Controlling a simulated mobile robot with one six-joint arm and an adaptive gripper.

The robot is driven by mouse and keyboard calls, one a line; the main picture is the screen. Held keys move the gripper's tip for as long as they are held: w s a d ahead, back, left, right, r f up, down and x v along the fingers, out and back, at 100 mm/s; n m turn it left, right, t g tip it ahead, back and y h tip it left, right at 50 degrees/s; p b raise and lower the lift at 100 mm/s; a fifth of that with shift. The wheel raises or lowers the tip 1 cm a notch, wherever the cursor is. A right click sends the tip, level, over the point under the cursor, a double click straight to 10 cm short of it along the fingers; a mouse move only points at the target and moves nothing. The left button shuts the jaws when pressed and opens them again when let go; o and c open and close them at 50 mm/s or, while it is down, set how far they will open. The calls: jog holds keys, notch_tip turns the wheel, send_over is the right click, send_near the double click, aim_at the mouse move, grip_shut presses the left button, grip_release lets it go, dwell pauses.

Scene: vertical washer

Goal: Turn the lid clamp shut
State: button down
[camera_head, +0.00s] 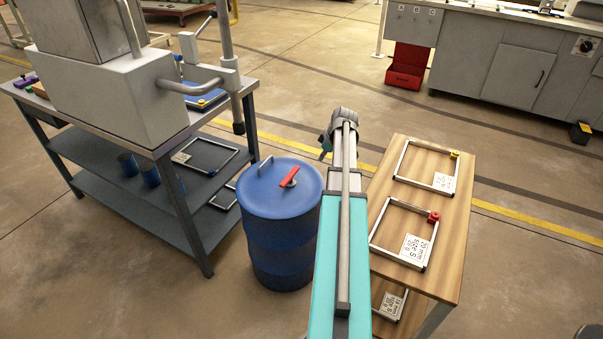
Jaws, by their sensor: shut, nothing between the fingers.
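A blue drum (281,245) stands upright on the floor in the middle of the view, with a blue lid (262,201) on top. A red lever (290,176) on a pale round base lies across the right part of the lid; it looks like the lid clamp. A grey upright handle (265,164) stands on the lid's far left part. My gripper (324,154) is small in view, beyond and to the right of the lid and apart from the red lever. It is shut and empty, and partly hidden by my arm.
A metal bench (150,150) with a grey machine (108,95) stands close on the left. A wooden table (448,220) with metal frames (402,232) stands on the right. A red toolbox (404,77) and grey cabinets (492,61) are at the back. Open floor lies beyond the drum.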

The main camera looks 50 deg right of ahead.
aim_at(290, 180)
jog(key=shift+f, duration=0.1)
dwell(0.3)
jog(key=b+x, duration=0.9)
jog(key=x, duration=0.1)
jog(key=shift+w+a, duration=0.3)
jog(key=shift+w, duration=0.65)
jog(key=shift+w+a, duration=0.3)
jog(key=shift+w, duration=0.65)
jog(key=shift+a, duration=0.45)
jog(key=shift+d, duration=0.45)
jog(key=shift+w, duration=0.15)
jog(key=shift+d+n, duration=0.1)
jog(key=shift+n, duration=0.3)
